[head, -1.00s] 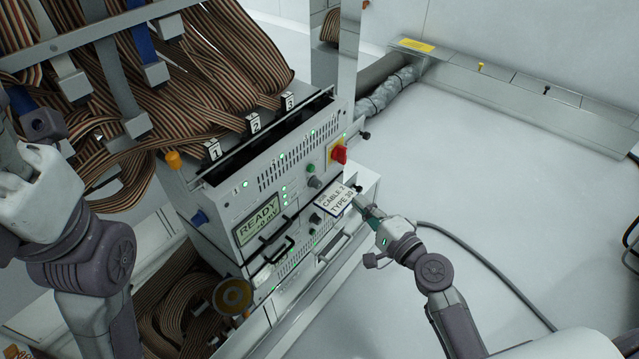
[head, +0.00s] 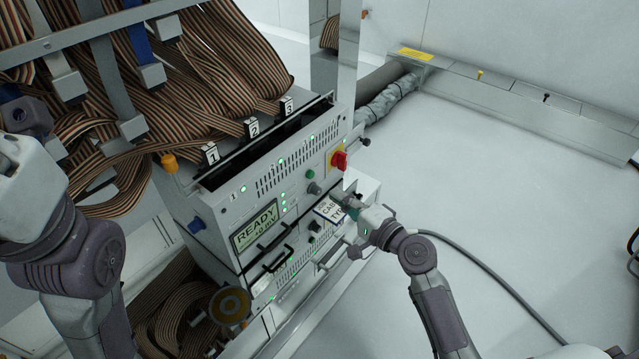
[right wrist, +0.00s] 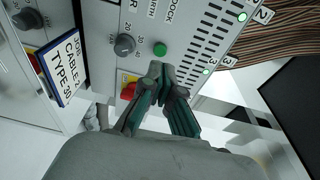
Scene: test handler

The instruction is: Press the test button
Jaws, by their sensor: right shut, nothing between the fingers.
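A round green button (head: 310,174) sits on the front panel of the grey test machine (head: 215,203), above a dark knob (head: 315,188). In the right wrist view the green button (right wrist: 160,49) shows just beyond the fingertips. My right gripper (head: 340,197) is shut and empty, in front of the panel, below and to the right of the button. In the right wrist view its closed fingertips (right wrist: 161,74) point towards the panel, with a visible gap to the button in the picture. Whether they touch the panel cannot be told.
A red switch on a yellow plate (head: 339,161) is close to the button. A card reading "CABLE 2 TYPE 30" (right wrist: 62,67) hangs on the panel. The display (head: 255,226) reads READY. Ribbon cables (head: 200,80) crowd the top. The floor at right is mostly free.

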